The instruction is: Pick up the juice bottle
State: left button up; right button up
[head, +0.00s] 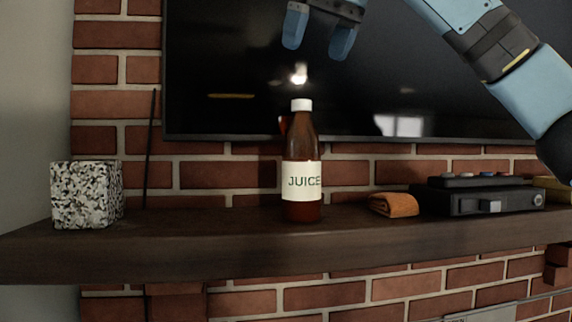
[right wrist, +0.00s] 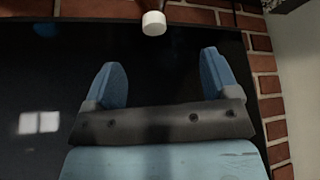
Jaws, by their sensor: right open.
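The juice bottle (head: 302,175) stands upright on the dark wooden mantel (head: 240,250), near its middle. It is brown with a white cap and a white label reading JUICE. My right gripper (head: 318,45) is above the bottle, fingers pointing down, open and empty, apart from the bottle. In the right wrist view the white cap (right wrist: 154,22) shows at the top, beyond and between the two blue fingers (right wrist: 166,80). The lower bottle is cut off there. My left gripper is not in view.
A speckled black-and-white cube (head: 85,194) stands at the mantel's left. A folded orange cloth (head: 394,204) and a black console (head: 480,195) are right of the bottle. A dark screen (head: 230,80) hangs on the brick wall behind. The mantel is clear between cube and bottle.

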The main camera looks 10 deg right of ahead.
aim_at(304, 100)
jog(key=x, duration=0.6)
jog(key=shift+w+d+f+p, duration=0.15)
jog(key=shift+d+p, duration=0.15)
jog(key=shift+p, duration=0.1)
jog(key=shift+w+a+f, duration=0.15)
jog(key=shift+f, duration=0.1)
jog(key=shift+w+a+f+p, duration=0.15)
jog(key=shift+w+f+p, duration=0.1)
jog(key=shift+f+p, duration=0.2)
jog(key=x, duration=0.2)
jog(key=p+x, duration=0.1)
jog(key=shift+w+d+f, duration=0.2)
jog(key=shift+w+f, duration=0.05)
jog(key=shift+f, duration=0.05)
jog(key=shift+w+a+f, duration=0.1)
jog(key=shift+w+f, duration=0.1)
jog(key=shift+f, duration=0.1)
jog(key=shift+s, duration=0.1)
jog(key=shift+c, duration=0.6)
jog(key=shift+r, duration=0.1)
jog(key=c, duration=0.4)
grip_shut()
